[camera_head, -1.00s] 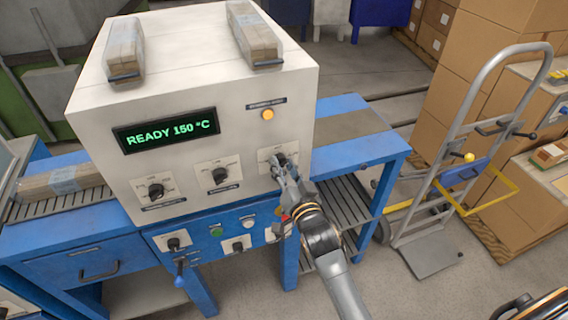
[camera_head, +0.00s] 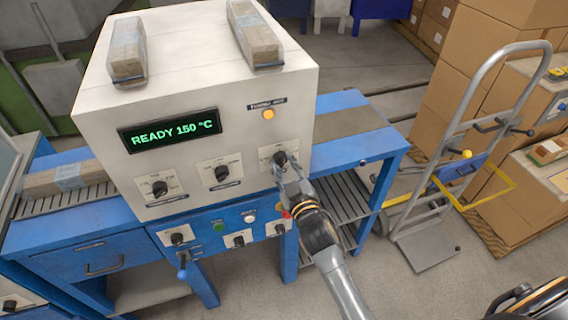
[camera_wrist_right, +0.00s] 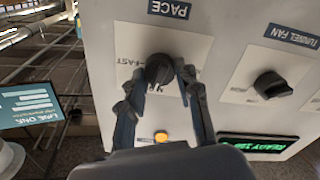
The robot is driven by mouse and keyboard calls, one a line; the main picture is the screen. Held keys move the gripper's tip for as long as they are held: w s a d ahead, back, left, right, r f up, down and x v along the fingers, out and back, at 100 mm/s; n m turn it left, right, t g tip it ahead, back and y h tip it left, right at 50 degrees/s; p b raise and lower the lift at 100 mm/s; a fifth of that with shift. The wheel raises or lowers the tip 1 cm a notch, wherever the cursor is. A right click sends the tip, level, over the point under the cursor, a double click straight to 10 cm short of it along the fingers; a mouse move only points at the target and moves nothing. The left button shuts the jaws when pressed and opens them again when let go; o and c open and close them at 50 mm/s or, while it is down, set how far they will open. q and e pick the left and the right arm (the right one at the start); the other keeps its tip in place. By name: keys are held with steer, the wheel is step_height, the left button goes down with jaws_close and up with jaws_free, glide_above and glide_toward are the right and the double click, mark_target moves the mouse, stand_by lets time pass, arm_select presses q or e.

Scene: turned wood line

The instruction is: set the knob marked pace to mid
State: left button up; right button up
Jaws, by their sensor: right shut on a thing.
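The pace knob (camera_head: 280,158) is a dark knob on a pale plate at the right of the white machine's front. In the right wrist view the picture is turned over, and the black knob (camera_wrist_right: 159,70) sits by the PACE label (camera_wrist_right: 168,9). My right gripper (camera_head: 281,167) is at this knob; in the wrist view its fingers (camera_wrist_right: 158,75) stand on either side, shut on it. "FAST" shows on the plate to the knob's left there. Other scale marks are partly hidden, and the exact pointer setting is unclear. My left gripper is not in view.
The tunnel fan knob (camera_wrist_right: 271,85) is beside the pace knob. A green display (camera_head: 169,131) reads READY 150 °C. An amber lamp (camera_head: 268,114) is above the pace knob. Further knobs and buttons line the blue panel (camera_head: 205,232). A hand truck (camera_head: 433,205) stands right.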

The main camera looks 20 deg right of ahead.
steer(key=shift+n, duration=1.1)
steer(key=o, duration=1.2)
steer(key=shift+c, duration=0.2)
steer(key=s, duration=1.2)
steer(key=shift+d, duration=0.15)
